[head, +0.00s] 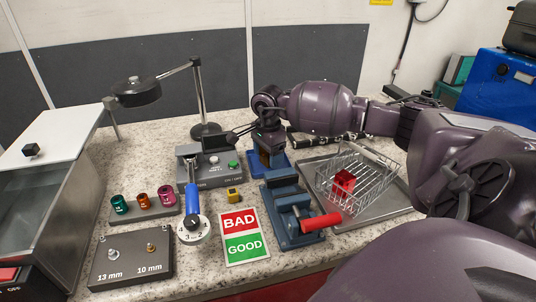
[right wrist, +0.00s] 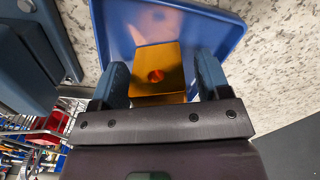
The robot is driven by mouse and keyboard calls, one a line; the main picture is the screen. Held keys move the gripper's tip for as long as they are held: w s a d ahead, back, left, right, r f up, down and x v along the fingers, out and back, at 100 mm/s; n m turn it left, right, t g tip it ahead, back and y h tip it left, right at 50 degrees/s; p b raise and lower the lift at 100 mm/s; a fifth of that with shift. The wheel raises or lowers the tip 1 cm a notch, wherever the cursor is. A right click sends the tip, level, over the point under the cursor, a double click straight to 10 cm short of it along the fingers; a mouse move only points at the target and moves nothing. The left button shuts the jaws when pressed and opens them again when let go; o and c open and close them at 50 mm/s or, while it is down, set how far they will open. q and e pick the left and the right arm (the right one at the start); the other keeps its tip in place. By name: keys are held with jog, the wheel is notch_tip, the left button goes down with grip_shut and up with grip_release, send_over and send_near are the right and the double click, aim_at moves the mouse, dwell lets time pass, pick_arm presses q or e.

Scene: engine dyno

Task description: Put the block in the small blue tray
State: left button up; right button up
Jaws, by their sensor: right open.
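An orange-brown block (right wrist: 157,62) with a round hole in its face is inside the small blue tray (right wrist: 222,38) in the right wrist view. My right gripper (right wrist: 163,75) is open, with one finger on each side of the block and a visible gap on both sides. In the head view, my right gripper (head: 268,148) points down over the small blue tray (head: 282,164) and partly hides the tray and the block (head: 265,158). My left gripper is not in view.
A blue vise (head: 290,205) with a red handle stands just in front of the tray. A wire basket (head: 375,180) holding a red part is to the right. A small yellow cube (head: 234,194) sits behind the BAD/GOOD card (head: 243,236). A lamp (head: 138,92) stands at the back left.

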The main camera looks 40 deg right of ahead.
notch_tip(320, 180, up, 12)
jog(key=shift+r, duration=0.2)
dwell(0.4)
dwell(0.5)
